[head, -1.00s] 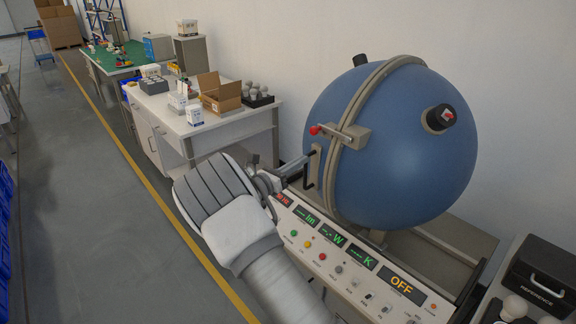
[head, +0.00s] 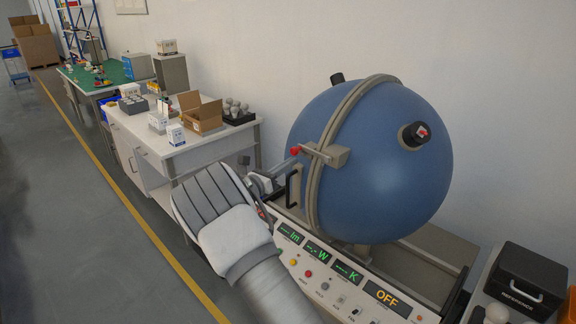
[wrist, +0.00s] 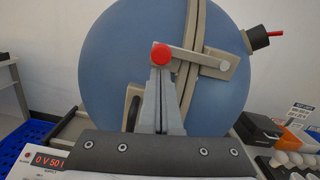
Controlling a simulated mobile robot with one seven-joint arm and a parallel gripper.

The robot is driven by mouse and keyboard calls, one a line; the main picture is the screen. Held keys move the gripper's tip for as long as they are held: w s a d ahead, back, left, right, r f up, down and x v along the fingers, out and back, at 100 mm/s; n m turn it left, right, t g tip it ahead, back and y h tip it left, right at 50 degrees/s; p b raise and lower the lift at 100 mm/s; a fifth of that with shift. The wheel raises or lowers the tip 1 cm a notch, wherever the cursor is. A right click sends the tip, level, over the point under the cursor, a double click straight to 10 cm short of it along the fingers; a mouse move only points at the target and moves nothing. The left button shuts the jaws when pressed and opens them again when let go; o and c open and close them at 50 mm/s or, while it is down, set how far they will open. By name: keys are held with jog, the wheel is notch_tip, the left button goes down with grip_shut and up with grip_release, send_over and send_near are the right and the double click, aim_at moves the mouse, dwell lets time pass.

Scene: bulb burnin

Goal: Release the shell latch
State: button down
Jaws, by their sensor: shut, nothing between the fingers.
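The blue sphere shell (head: 375,165) stands on the bench with a grey seam band around it. The latch is a grey bar (head: 317,154) lying across the seam, with a red knob (head: 295,151) at its left end. In the wrist view the latch bar (wrist: 203,58) runs from a bracket at right to the red knob (wrist: 161,54). My gripper (head: 294,163) is shut and empty, its tips just below the knob. In the wrist view my gripper (wrist: 160,75) points up at the knob; I cannot tell whether they touch.
A black handle (head: 292,187) sits on the shell close to my fingers. The control panel (head: 320,255) with lit displays and buttons lies below; its large display reads OFF. A black reference case (head: 530,278) is at right. A white table (head: 150,135) stands behind at left.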

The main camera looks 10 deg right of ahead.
jog(key=shift+w+a+r+m+b, duration=0.1)
jog(key=shift+r+m+b, duration=0.35)
jog(key=shift+m+b, duration=0.2)
jog(key=r+m+b, duration=0.1)
jog(key=m+b, duration=0.1)
jog(key=shift+w+r+m+g, duration=0.1)
jog(key=shift+r+m+g, duration=0.2)
jog(key=shift+r+m, duration=0.1)
jog(key=s+d+r+m+g+b, duration=0.1)
jog(key=s+r+m+b, duration=0.3)
jog(key=r+m+b, duration=0.4)
jog(key=shift+d+r+m+g+b, duration=0.35)
jog(key=shift+d+m+b, duration=0.55)
jog(key=shift+m+b, duration=1.35)
